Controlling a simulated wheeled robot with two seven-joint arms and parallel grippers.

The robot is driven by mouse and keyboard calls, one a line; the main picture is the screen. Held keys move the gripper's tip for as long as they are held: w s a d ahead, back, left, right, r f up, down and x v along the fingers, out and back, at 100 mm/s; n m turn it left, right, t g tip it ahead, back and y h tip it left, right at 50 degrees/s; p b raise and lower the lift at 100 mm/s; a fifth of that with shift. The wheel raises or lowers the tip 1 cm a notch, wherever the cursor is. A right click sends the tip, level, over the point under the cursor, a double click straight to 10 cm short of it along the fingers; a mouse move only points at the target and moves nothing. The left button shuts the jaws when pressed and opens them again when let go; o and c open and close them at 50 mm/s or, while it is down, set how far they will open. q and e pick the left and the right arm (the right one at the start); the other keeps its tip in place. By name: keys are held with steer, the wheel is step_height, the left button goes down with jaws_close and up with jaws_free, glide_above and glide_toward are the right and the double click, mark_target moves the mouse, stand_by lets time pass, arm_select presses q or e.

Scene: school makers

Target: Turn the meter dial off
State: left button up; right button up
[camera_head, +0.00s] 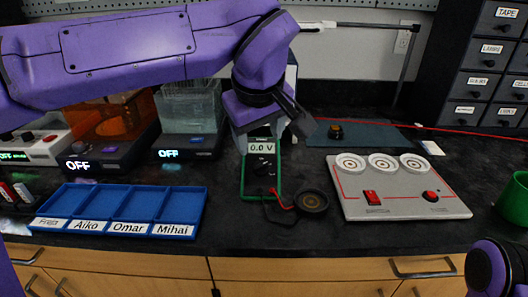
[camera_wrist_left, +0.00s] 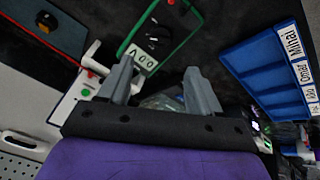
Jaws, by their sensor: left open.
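The green-framed meter (camera_head: 246,186) stands on the black counter near the middle, its display reading 0.0 V. Its dark dial (camera_head: 264,167) is on the face below the display; the dial's exact setting is too small to tell. Red and black leads run from its lower part. My left gripper (camera_head: 300,118) is above and just behind the meter, open and empty. In the left wrist view the meter (camera_wrist_left: 188,36) lies beyond the open fingers (camera_wrist_left: 158,68), apart from them, with its dial (camera_wrist_left: 157,28) visible. My right gripper is not in view; only part of that arm shows at lower right.
A round black item (camera_head: 312,202) lies right of the meter. A grey panel (camera_head: 400,203) with a red switch and knob is farther right, near a green cup (camera_head: 515,200). A blue compartment tray (camera_head: 190,217) is left. Machines marked OFF (camera_head: 190,143) stand behind it.

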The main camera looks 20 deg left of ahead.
mark_target(260, 164)
arm_select(q)
steer(key=b+x, duration=0.2)
steer(key=x, duration=0.7)
steer(key=shift+f+b, duration=0.25)
steer(key=shift+b, duration=0.15)
steer(key=c, duration=1)
